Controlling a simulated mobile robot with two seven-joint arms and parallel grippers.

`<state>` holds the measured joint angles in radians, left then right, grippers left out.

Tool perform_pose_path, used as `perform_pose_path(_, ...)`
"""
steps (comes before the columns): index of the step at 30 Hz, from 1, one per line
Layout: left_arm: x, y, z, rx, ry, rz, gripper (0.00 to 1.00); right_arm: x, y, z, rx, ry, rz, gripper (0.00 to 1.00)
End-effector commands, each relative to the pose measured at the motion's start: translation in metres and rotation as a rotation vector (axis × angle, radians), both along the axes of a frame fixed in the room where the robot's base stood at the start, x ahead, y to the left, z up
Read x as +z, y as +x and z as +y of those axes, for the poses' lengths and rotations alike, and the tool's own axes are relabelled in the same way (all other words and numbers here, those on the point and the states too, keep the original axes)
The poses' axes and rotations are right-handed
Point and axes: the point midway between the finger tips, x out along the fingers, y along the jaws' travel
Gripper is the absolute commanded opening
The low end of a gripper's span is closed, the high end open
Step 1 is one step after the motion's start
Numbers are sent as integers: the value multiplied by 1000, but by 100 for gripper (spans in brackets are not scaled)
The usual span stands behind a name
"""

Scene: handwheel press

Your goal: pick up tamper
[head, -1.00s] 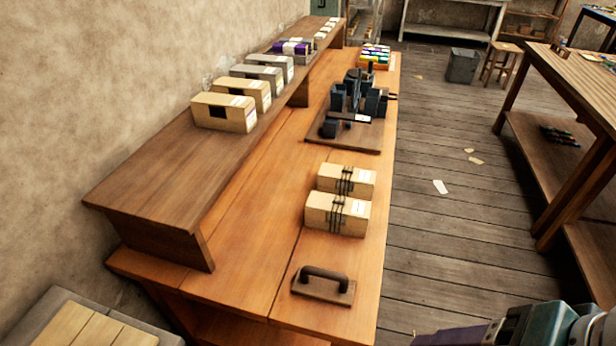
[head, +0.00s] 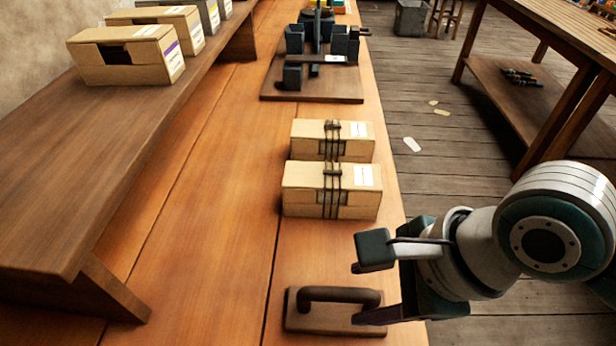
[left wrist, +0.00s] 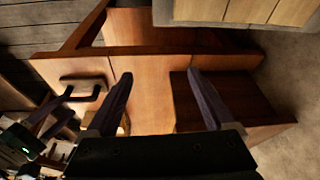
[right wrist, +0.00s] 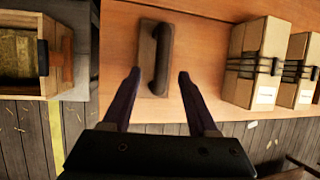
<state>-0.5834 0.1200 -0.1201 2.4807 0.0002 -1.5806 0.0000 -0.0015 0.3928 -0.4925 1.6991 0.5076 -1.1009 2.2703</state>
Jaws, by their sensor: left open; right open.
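The tamper (head: 335,316) is a flat wooden board with a dark arched handle, lying on the front part of the workbench. It also shows in the right wrist view (right wrist: 154,58). My right gripper (head: 362,293) is open at the tamper's right side, its fingers pointing toward the handle. In the right wrist view its empty fingers (right wrist: 158,77) lie on either side of the handle's lower end, with no visible grip. My left gripper (left wrist: 158,77) is open and empty; it is outside the head view.
The wooden workbench (head: 215,215) carries two strapped boxes (head: 332,188) behind the tamper and a dark press fixture (head: 315,75) farther back. A raised shelf (head: 90,160) with cartons runs along the left. An open crate (right wrist: 45,60) shows in the right wrist view.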

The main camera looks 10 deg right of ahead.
Motion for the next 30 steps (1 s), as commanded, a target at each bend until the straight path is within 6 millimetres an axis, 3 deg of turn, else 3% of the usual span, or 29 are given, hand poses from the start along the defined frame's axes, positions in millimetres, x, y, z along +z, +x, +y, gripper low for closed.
perform_pose_path(9,-18,0,0,0,0,-1,88,-41,14,18,0,-2,-2,60)
perform_pose_path(17,-18,1,0,0,0,-2,88,-43,15,19,1,-1,-2,60)
perform_pose_path(30,-17,1,0,0,0,-3,88,-43,15,19,1,-2,-1,12)
